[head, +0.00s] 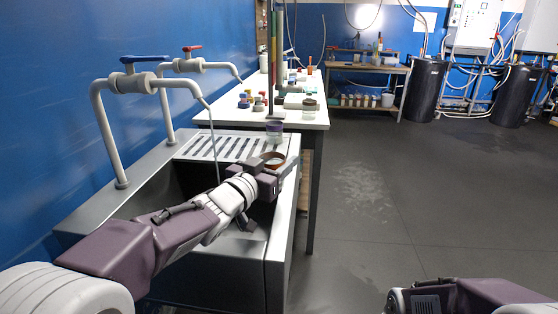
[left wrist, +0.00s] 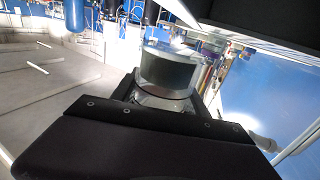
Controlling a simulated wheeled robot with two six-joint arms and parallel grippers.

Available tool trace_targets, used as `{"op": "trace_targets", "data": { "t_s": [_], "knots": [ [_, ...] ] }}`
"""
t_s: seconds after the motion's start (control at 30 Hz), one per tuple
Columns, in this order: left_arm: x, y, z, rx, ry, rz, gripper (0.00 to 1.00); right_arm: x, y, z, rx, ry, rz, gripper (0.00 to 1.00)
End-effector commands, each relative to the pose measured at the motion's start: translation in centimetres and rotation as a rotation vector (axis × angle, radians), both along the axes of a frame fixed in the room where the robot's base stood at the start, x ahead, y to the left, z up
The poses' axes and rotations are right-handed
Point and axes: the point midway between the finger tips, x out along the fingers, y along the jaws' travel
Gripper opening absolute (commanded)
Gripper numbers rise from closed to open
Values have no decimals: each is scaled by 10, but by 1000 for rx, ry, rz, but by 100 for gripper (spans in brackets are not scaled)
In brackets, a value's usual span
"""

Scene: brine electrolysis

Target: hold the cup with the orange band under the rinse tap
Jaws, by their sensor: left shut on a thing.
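The cup with the orange band (head: 273,158) is in my left gripper (head: 268,172), above the front right part of the sink in the head view. In the left wrist view the held cup (left wrist: 168,74) looks clear and grey between the dark jaws. Two white taps rise at the wall: one with a blue handle (head: 146,59), nearer, and one with a red handle (head: 192,48), behind. A thin pale line hangs from the nearer spout (head: 200,94), left of the cup. My right gripper's fingers are outside the view.
The dark sink (head: 120,214) has a slotted drainboard (head: 215,147) behind its basin. A purple-banded cup (head: 275,131) stands behind the held cup. A white bench (head: 310,122) with several small containers lies beyond. The floor to the right is open.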

Motion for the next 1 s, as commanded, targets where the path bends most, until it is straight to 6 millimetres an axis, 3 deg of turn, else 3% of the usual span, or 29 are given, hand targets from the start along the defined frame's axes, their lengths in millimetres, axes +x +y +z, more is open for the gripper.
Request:
{"op": "trace_targets", "data": {
  "t_s": [0.87, 1.0],
  "knots": [
    [4, 104, 3, 0, 1, 4, 2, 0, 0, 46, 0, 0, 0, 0],
    [4, 117, -1, 0, -2, 2, 2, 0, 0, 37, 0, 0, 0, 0]
  ]
}}
